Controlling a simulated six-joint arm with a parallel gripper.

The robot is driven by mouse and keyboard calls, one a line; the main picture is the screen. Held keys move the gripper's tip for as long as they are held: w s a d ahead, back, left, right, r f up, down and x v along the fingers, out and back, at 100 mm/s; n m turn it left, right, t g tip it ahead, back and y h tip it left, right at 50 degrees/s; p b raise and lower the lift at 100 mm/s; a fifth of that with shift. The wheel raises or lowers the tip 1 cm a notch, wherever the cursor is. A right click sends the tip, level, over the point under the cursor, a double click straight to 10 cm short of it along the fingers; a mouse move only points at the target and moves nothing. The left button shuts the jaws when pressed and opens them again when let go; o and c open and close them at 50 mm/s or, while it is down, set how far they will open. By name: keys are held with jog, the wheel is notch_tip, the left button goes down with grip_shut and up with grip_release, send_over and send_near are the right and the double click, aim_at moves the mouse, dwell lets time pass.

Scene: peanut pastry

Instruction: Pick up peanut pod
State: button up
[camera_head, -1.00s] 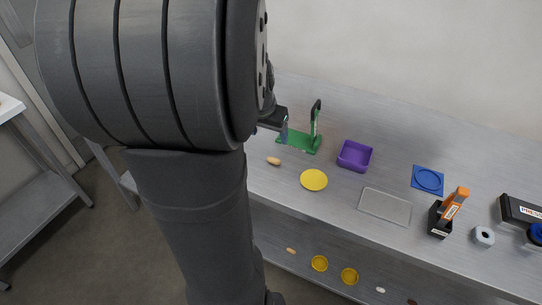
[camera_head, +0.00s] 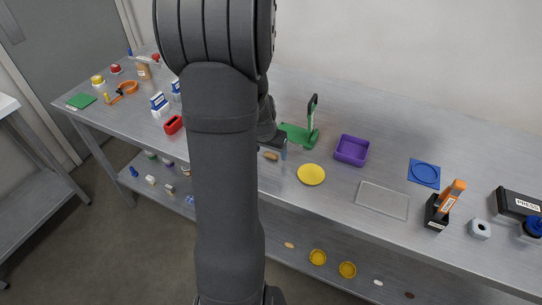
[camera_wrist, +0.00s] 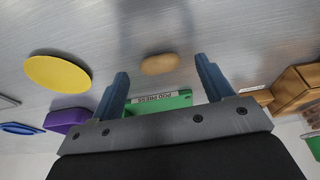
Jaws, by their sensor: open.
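The peanut pod (camera_head: 271,156) is a small tan oval lying on the metal table, left of the yellow disc. In the wrist view the pod (camera_wrist: 160,64) lies beyond and between my fingertips, apart from both. My gripper (camera_wrist: 162,80) is open and empty, its two blue fingers spread wide. In the head view my gripper (camera_head: 281,150) is just above the table beside the pod, and my arm hides part of it.
A green pod press (camera_head: 300,136) stands right behind the pod. The yellow disc (camera_head: 311,174) and purple tray (camera_head: 351,150) lie to the right. A grey mat (camera_head: 383,200) and blue mat (camera_head: 424,172) are farther right. Several items fill the table's left end.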

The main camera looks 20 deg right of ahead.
jog(key=shift+w+d+f, duration=0.15)
jog(key=shift+f, duration=0.55)
jog(key=c, duration=1)
jog(key=shift+c, duration=0.4)
jog(key=shift+r, duration=0.15)
